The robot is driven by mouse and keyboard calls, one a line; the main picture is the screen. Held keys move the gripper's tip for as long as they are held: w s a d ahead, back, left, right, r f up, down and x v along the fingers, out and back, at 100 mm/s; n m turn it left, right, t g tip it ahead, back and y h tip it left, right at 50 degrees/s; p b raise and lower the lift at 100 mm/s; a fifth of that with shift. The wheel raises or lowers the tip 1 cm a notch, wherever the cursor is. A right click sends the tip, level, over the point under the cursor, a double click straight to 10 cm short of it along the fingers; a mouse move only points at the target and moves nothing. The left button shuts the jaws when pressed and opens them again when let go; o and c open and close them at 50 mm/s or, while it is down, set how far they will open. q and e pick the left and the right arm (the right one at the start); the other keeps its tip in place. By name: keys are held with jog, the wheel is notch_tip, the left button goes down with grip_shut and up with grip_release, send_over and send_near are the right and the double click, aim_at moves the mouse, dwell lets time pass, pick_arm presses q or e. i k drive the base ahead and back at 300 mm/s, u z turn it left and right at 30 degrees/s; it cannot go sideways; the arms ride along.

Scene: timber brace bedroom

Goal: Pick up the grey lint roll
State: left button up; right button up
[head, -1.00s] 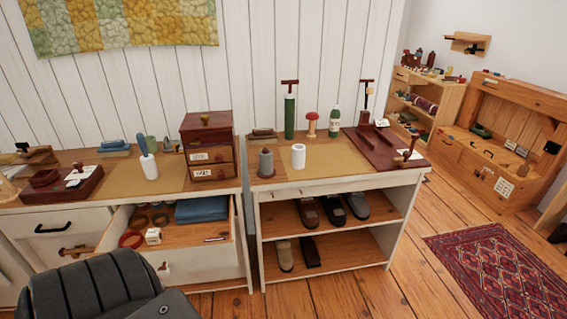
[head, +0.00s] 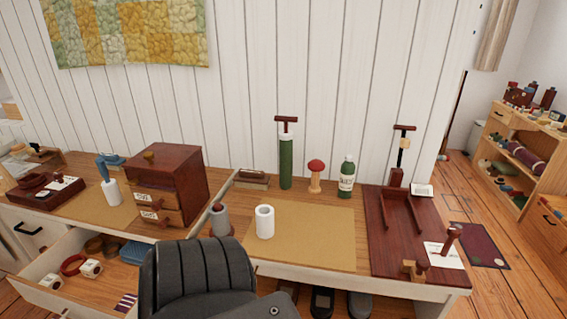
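A grey roll (head: 220,221) stands upright on the left part of the right-hand bench (head: 440,287). It has a narrower top. A white hollow roll (head: 264,222) stands upright just to its right, apart from it, on the tan mat (head: 315,238). Which of the two is the lint roll is not certain; the grey one fits by colour. A dark ribbed part, apparently mine, rises from the bottom edge just in front of the grey roll. Neither gripper's fingers show in the head view.
A green cylinder with a T-handle (head: 286,165), a red mushroom (head: 315,177) and a green bottle (head: 346,178) stand behind the mat. A dark red board (head: 400,255) lies right. A wooden drawer box (head: 170,185) stands left, above an open drawer (head: 60,297). The mat's middle is clear.

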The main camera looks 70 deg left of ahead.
aim_at(220, 221)
jog(key=i, duration=1.3)
jog(key=u, duration=1.75)
